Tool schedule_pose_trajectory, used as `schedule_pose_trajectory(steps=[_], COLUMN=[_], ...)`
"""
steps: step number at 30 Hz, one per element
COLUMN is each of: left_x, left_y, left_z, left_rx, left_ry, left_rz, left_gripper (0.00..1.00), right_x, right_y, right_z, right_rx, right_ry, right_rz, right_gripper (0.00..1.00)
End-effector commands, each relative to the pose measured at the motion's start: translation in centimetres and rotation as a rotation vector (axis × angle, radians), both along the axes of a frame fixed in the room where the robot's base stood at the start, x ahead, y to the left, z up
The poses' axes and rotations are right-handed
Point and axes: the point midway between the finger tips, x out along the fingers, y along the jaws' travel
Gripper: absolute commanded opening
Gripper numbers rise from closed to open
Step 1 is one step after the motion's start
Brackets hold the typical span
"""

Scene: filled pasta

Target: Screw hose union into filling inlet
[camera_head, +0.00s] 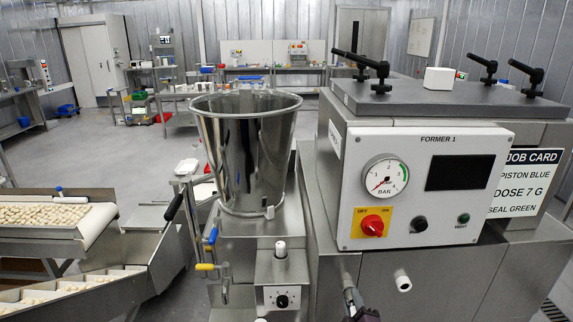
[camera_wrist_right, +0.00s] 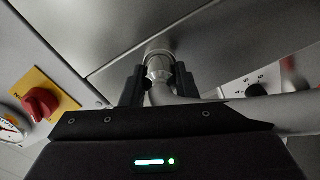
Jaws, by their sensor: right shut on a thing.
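The silvery hose union (camera_wrist_right: 159,72) is between the two dark fingers of my right gripper (camera_wrist_right: 158,84), which is shut on it, in the right wrist view. A grey hose (camera_wrist_right: 215,113) bends away from the union to the right. The far end of the union meets a round metal collar at the machine's grey panel, which looks like the filling inlet (camera_wrist_right: 157,54). I cannot tell how deep the union sits. In the head view only a small dark part of my right gripper (camera_head: 365,314) shows at the bottom edge, below a metal pipe piece (camera_head: 349,284). My left gripper is not in view.
The FORMER 1 panel (camera_head: 420,187) has a gauge (camera_head: 386,175) and a red knob (camera_head: 372,225). A steel hopper (camera_head: 249,160) stands left of it. A white peg (camera_head: 402,281) sticks out of the front at right. A conveyor (camera_head: 98,225) with pasta is at far left.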

Motion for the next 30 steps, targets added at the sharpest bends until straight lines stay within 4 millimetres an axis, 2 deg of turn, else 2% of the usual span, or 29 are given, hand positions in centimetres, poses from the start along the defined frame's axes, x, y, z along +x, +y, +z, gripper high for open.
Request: schedule_pose_trajectory(steps=[11,14,24,27,30], left_x=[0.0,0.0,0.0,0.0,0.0], left_y=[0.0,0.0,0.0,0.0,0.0], left_z=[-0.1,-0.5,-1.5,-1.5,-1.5], left_rx=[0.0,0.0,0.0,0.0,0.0], left_ry=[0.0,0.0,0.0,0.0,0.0], left_rz=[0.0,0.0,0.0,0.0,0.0], left_gripper=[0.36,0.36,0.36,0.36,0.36], right_x=[0.0,-0.1,0.0,0.0,0.1], right_y=[0.1,0.1,0.1,0.1,0.1], right_z=[-0.1,-0.2,-0.1,-0.1,0.0], right_rx=[0.065,0.209,0.903,1.007,1.038], right_ry=[0.003,0.008,0.03,0.034,0.035], right_rz=[0.001,0.001,0.001,0.002,0.002], right_gripper=[0.0,0.0,0.0,0.0,0.0])
